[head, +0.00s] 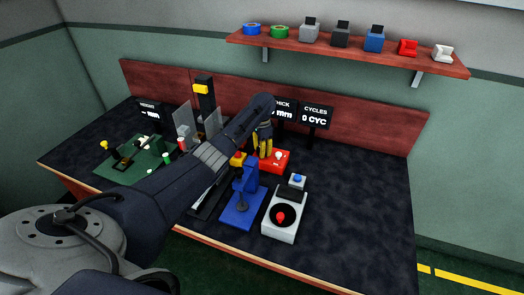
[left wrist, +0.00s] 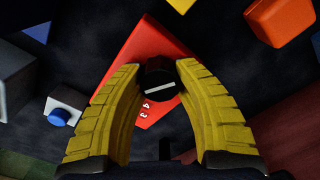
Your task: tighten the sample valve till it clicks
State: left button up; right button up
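A red box (head: 274,161) stands on the bench near its middle, with a small whitish part (head: 278,155) on it. The left wrist view shows a red surface (left wrist: 145,48) with a black round knob (left wrist: 160,80) bearing a white line, and small white numerals beside it. I take this knob for the sample valve. My left gripper (head: 264,147) points down at the red box. Its yellow fingertips (left wrist: 158,66) lie on either side of the knob; whether they touch it is unclear. The base of the knob is hidden. My right gripper is not seen.
A blue stand (head: 240,212) and a white box with a red knob (head: 284,222) stand in front of the red box. A green fixture (head: 133,160) is at left. Displays (head: 315,115) stand behind. The bench's right side is clear.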

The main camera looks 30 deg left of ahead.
pick_arm(q)
jog(key=o, duration=0.6)
jog(key=shift+c, duration=0.2)
notch_tip(320, 180, up, 12)
dwell(0.3)
dwell(0.5)
